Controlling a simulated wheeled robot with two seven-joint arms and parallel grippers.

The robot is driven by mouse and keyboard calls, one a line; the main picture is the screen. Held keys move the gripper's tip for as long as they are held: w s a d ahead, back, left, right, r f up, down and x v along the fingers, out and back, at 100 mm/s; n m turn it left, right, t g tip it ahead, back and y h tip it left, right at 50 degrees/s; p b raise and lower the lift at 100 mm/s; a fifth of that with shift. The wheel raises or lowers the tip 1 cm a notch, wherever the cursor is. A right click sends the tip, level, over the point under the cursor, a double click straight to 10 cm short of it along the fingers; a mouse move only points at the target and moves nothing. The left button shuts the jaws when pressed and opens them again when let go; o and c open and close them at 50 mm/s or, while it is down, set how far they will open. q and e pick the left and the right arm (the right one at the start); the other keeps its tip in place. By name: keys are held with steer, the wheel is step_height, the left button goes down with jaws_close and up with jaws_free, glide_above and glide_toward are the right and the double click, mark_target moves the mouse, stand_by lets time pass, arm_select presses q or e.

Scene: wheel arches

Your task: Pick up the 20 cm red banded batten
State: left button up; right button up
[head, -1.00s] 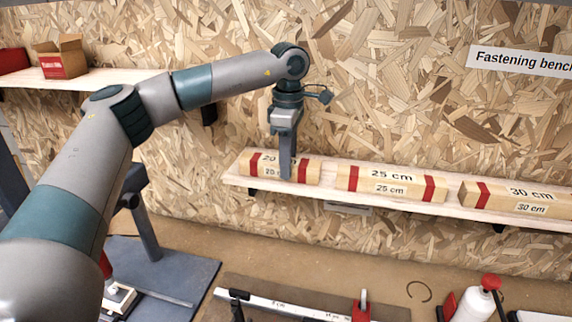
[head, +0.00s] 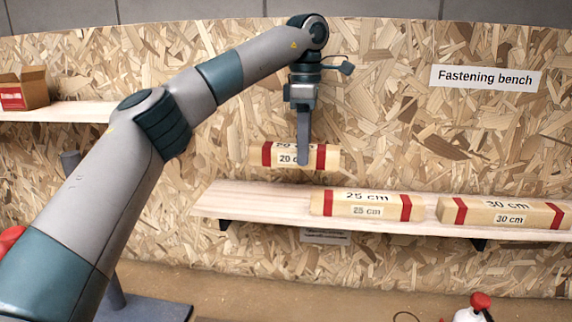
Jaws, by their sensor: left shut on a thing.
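The 20 cm red banded batten (head: 270,156) is a short pale wooden block with a red band near each end and "20 cm" labels. My left gripper (head: 303,160) points down and is shut on it near its middle, with a finger covering part of the label. The batten hangs level above the left part of the wooden shelf (head: 240,202), clear of it. My right gripper does not show.
The 25 cm batten (head: 366,205) and the 30 cm batten (head: 505,213) lie on the shelf to the right. A "Fastening bench" sign (head: 485,78) is on the chipboard wall. A cardboard box (head: 24,90) stands on another shelf at left. The main shelf's left end is bare.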

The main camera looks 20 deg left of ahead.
arm_select(q)
steer(key=shift+w+d+r, duration=0.4)
steer(key=shift+d+r, duration=0.1)
steer(key=shift+d, duration=0.2)
